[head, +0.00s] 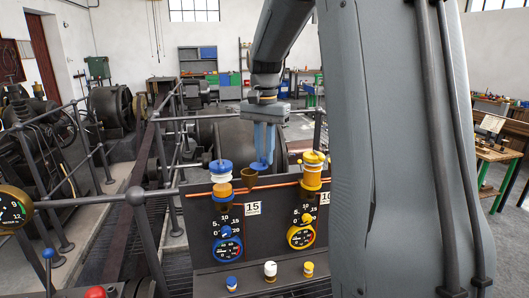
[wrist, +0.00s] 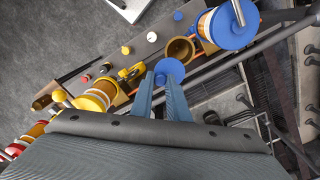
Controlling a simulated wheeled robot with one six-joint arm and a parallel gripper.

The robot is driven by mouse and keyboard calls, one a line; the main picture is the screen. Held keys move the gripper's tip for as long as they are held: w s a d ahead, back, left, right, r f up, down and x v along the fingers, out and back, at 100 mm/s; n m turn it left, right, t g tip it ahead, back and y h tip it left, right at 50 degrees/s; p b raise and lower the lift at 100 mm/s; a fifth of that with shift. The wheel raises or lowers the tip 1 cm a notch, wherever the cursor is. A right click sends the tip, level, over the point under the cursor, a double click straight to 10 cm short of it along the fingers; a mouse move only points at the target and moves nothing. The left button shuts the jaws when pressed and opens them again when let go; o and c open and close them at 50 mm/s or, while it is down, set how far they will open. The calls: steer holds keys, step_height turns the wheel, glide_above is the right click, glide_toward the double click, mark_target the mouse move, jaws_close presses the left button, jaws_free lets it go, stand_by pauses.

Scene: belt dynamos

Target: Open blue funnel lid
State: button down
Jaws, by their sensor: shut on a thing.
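The blue funnel lid (head: 260,166) is a small round disc at the tips of my gripper (head: 263,162). In the wrist view the lid (wrist: 170,70) lies between the two blue fingertips (wrist: 171,82), which are shut on it. The brass funnel (head: 249,178) stands just below and left of the lid in the head view. In the wrist view the open mouth of the funnel (wrist: 180,50) shows right beside the lid, not covered by it.
A blue-capped oiler (head: 221,177) stands left of the funnel, and a yellow-capped one (head: 312,172) stands right. The panel below carries a blue gauge (head: 228,250), a yellow gauge (head: 301,236) and several knobs. Grey railings (head: 148,240) run at the left.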

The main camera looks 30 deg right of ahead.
steer(key=shift+w+d+n+p, duration=0.25)
steer(key=shift+w+n+p, duration=0.2)
steer(key=shift+n, duration=0.75)
steer(key=c, duration=1.7)
jaws_free()
steer(key=shift+r, duration=0.1)
steer(key=shift+r+b, duration=1.45)
steer(key=shift+r, duration=2.4)
